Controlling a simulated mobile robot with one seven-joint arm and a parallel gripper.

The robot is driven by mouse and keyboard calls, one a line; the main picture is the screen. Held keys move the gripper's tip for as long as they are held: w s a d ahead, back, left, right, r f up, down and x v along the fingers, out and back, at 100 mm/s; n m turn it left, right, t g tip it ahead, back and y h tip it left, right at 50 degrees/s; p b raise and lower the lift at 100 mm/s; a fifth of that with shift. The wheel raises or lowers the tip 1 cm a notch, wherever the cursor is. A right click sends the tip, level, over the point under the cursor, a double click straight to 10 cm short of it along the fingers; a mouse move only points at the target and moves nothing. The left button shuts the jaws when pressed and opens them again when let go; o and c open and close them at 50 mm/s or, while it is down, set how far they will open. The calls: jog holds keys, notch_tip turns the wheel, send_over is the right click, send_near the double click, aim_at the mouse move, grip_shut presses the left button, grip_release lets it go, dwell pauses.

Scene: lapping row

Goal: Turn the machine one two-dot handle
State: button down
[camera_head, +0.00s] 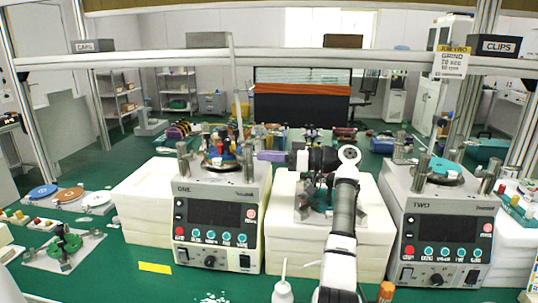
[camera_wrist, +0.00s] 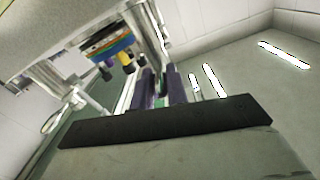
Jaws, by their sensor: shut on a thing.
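Machine one (camera_head: 217,225) is the grey unit labelled ONE, left of centre in the head view. Its round top (camera_head: 222,163) carries coloured pieces, including red and blue ones. My gripper (camera_head: 262,156) reaches in from the right, level with that top, its purple fingertips at the machine's right edge. In the wrist view, my purple fingers (camera_wrist: 160,88) are close together on a thin part that they mostly hide. It appears to be a handle of machine one; I cannot make out any dots.
Machine two (camera_head: 440,228) stands to the right with metal posts on top. White blocks (camera_head: 285,225) fill the space between the machines. A white bottle (camera_head: 282,291) and an orange-capped one (camera_head: 386,291) stand in front. A frame bar (camera_head: 290,60) crosses above.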

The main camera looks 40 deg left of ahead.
jog(key=shift+g, duration=0.3)
jog(key=c, duration=1.4)
grip_release()
jog(key=shift+w, duration=0.1)
jog(key=b+v, duration=0.2)
jog(key=v, duration=0.5)
jog(key=shift+d, duration=0.2)
